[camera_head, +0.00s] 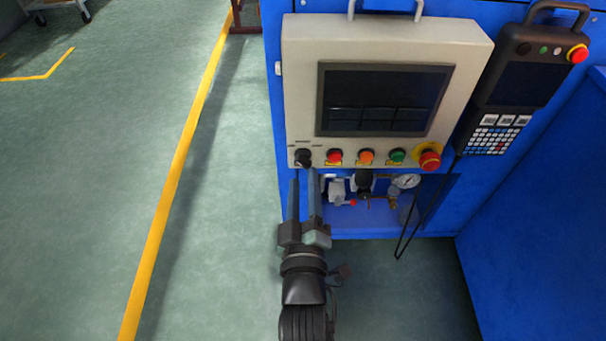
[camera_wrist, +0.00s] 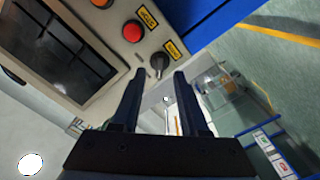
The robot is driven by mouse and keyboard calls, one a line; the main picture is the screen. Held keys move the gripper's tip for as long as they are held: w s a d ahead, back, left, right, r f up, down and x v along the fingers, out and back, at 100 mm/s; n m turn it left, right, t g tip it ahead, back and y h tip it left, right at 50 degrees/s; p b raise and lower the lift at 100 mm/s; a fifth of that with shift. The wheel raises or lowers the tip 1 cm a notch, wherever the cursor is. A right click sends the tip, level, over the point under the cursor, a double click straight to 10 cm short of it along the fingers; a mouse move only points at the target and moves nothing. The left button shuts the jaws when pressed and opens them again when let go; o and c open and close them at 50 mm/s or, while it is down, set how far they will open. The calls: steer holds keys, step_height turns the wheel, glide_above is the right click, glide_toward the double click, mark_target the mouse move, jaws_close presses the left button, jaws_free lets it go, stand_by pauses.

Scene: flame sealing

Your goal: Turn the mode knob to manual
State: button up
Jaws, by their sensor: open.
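The mode knob (camera_head: 303,157) is a small black knob at the lower left corner of the beige control panel (camera_head: 300,100). In the wrist view the black knob (camera_wrist: 158,62) sits beside a yellow label, beyond the fingertips. My gripper (camera_head: 304,176) is open and empty, its two fingers pointing at the panel just below the knob. In the wrist view the fingers of my gripper (camera_wrist: 160,72) appear on either side of the knob's line, with the knob roughly between their tips. I cannot tell exactly how far the tips are from the knob. The knob's pointer setting is too small to read.
A red button (camera_head: 334,157), an orange button (camera_head: 366,157), a green button (camera_head: 398,156) and a red emergency stop (camera_head: 429,158) line the panel right of the knob. A pressure gauge (camera_head: 406,181) and fittings sit below. A teach pendant (camera_head: 510,85) hangs at right.

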mark_target(303, 166)
steer(key=shift+w+b, duration=0.35)
steer(key=shift+w, duration=1.3)
steer(key=shift+c, duration=0.3)
jaws_close()
